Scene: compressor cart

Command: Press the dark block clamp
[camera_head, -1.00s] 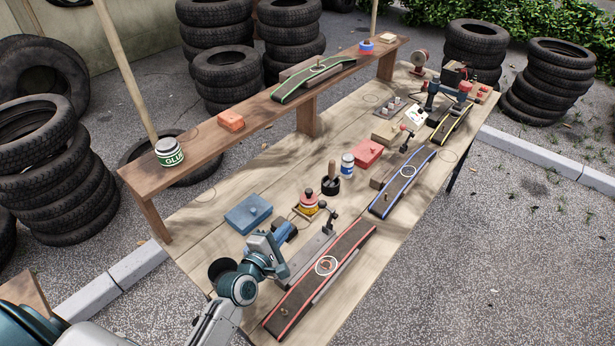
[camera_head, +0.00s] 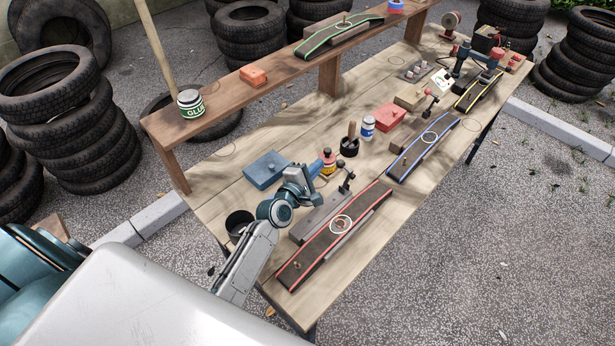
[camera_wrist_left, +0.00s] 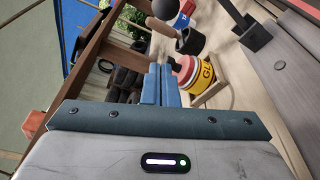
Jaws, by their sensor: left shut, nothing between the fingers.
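The dark clamp (camera_head: 346,179) stands at the far end of a long grey block on the near part of the bench, beside the red-edged curved board. In the left wrist view a dark arm with a dark block (camera_wrist_left: 254,37) shows at the upper right. My left gripper (camera_head: 321,164) is shut and empty, left of the clamp and apart from it. Its blue fingers (camera_wrist_left: 160,84) point towards the yellow glue pot with the red lid (camera_wrist_left: 194,74), which shows partly behind the gripper in the head view (camera_head: 328,165). My right gripper is out of view.
A blue box (camera_head: 265,169) lies left of the gripper. A black mortar with a wooden pestle (camera_head: 348,147) stands behind the clamp. The red-edged board (camera_head: 318,252) lies along the front edge. A raised shelf (camera_head: 222,105) runs along the back.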

